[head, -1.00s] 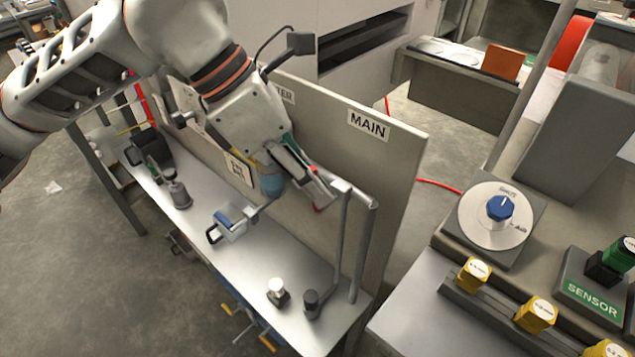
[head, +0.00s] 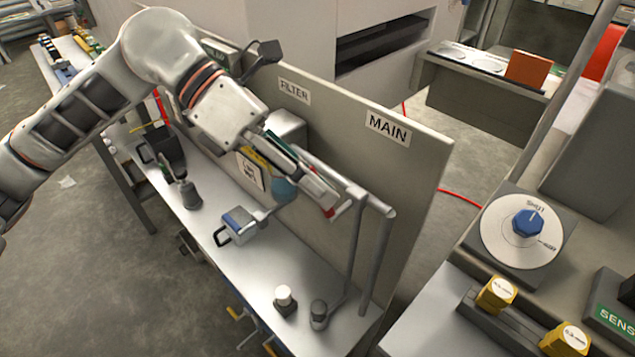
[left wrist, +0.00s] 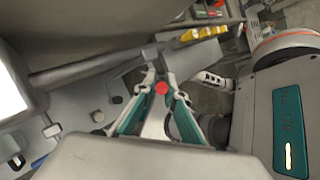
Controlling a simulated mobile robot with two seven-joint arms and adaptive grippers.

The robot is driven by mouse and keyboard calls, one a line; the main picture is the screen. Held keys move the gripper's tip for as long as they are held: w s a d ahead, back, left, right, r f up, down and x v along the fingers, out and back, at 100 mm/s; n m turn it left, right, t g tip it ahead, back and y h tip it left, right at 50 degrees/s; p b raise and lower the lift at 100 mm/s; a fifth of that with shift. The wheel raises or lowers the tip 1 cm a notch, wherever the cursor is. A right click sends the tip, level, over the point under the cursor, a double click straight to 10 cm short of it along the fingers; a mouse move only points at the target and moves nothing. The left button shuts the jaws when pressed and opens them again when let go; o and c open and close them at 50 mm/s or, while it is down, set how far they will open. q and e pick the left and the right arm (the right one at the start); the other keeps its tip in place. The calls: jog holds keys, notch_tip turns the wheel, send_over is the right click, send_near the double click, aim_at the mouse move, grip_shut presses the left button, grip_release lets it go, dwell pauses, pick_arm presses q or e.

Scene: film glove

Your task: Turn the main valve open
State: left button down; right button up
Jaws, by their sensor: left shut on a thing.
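The MAIN label (head: 388,127) is on an upright grey panel. Below and left of it, by a grey pipe (head: 377,250), is the main valve, mostly hidden by my gripper; a bit of its red handle (head: 329,213) shows. My left gripper (head: 333,203) is shut on this handle. In the left wrist view the handle's round red end (left wrist: 162,88) sits between the two fingertips. How far the valve is turned cannot be read. A small pale jointed shape in the left wrist view may be my right gripper, too small to read.
A FILTER label (head: 294,91) is farther left on the panel (head: 425,165). The metal bench (head: 215,265) below holds a blue-topped block (head: 238,221) and small knobs. At right is a console with a blue dial knob (head: 528,222) and yellow blocks (head: 497,293).

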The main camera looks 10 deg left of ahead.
pick_arm(q)
jog(key=c, duration=2.1)
grip_release()
jog(key=v, duration=1.2)
